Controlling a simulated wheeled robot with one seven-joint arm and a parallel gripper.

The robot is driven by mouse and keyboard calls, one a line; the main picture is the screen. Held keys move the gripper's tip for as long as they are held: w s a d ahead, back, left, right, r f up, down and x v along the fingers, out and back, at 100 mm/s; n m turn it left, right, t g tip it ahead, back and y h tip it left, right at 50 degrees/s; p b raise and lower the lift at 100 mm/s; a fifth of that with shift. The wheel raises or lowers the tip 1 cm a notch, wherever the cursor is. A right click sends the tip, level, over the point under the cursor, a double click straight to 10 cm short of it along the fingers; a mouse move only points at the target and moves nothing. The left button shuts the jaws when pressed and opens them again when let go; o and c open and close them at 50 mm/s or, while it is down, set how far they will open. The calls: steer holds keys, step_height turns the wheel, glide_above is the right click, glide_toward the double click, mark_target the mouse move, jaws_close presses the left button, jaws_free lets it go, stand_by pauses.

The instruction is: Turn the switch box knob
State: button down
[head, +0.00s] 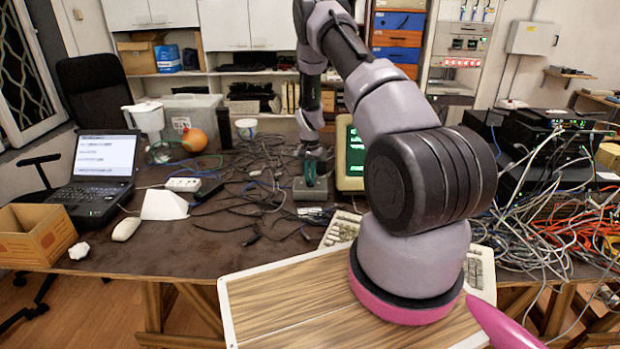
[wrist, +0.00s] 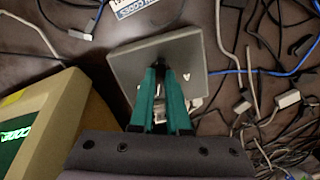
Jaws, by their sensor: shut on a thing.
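The switch box (head: 311,189) is a small grey box on the brown desk, left of the green-screen monitor. In the wrist view the switch box (wrist: 196,50) shows as a grey square plate under my gripper. My gripper (head: 314,170) points down onto its top, and its green fingers (wrist: 163,92) are close together at the middle of the box. The gripper is shut on the knob, which is mostly hidden between and behind the fingers. The way the knob points cannot be seen.
The green-screen monitor (head: 350,152) stands close to the right of the gripper. Loose cables (head: 250,200) lie around the box. A laptop (head: 98,170), a white mouse (head: 126,229) and a power strip (head: 183,184) are to the left. Tangled network gear (head: 560,200) fills the right.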

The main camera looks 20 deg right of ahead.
steer(key=shift+a+m, duration=0.1)
steer(key=shift+m, duration=3.3)
steer(key=c, duration=0.9)
jaws_free()
step_height(320, 180, up, 11)
steer(key=shift+f, duration=0.1)
